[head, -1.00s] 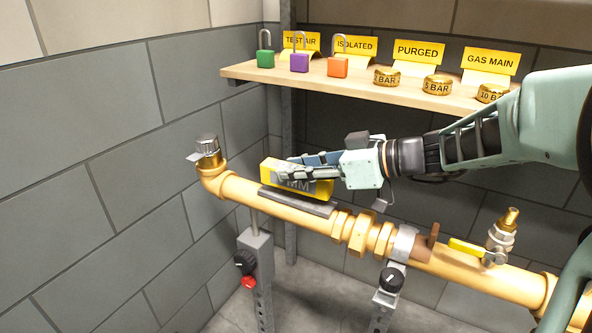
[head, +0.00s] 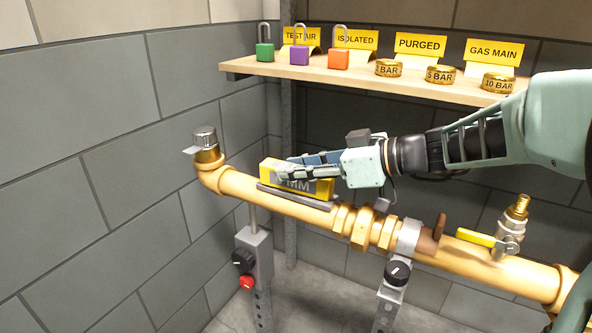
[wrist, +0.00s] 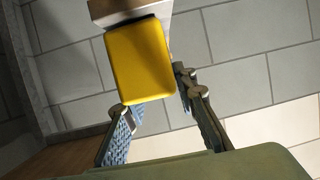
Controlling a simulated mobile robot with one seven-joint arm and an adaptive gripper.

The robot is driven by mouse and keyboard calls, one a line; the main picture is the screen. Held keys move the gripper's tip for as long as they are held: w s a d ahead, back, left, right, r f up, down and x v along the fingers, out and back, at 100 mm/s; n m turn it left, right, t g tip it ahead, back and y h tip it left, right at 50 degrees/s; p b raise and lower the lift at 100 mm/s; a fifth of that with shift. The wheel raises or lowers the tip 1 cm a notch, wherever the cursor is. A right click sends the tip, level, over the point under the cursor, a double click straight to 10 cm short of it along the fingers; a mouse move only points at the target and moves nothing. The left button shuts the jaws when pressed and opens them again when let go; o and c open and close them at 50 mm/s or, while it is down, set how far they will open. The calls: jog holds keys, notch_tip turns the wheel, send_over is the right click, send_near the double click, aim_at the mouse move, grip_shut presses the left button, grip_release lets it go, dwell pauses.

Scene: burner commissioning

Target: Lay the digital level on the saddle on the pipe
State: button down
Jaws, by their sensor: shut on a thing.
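The yellow digital level (head: 300,184), with dark "MM" lettering on its side, lies along the dark grey saddle (head: 292,198) on the brass pipe (head: 245,188). It appears to rest on the saddle or just above it; I cannot tell which. My gripper (head: 305,168) is shut on the level from the right, its fingers across the level's upper part. In the wrist view the level's yellow face (wrist: 140,60) shows between my blue-padded fingers, with a grey-brown block, probably the saddle, at its far end.
A shelf (head: 390,90) above holds padlocks, yellow signs and brass caps. A yellow-handled valve (head: 480,239) stands on the pipe to the right. Supports with black knobs (head: 397,271) hold the pipe from below. A capped elbow (head: 207,160) ends the pipe at left.

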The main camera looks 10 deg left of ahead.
dwell(0.4)
jog(key=c, duration=1.5)
grip_release()
jog(key=v, duration=1.2)
jog(key=shift+r, duration=0.1)
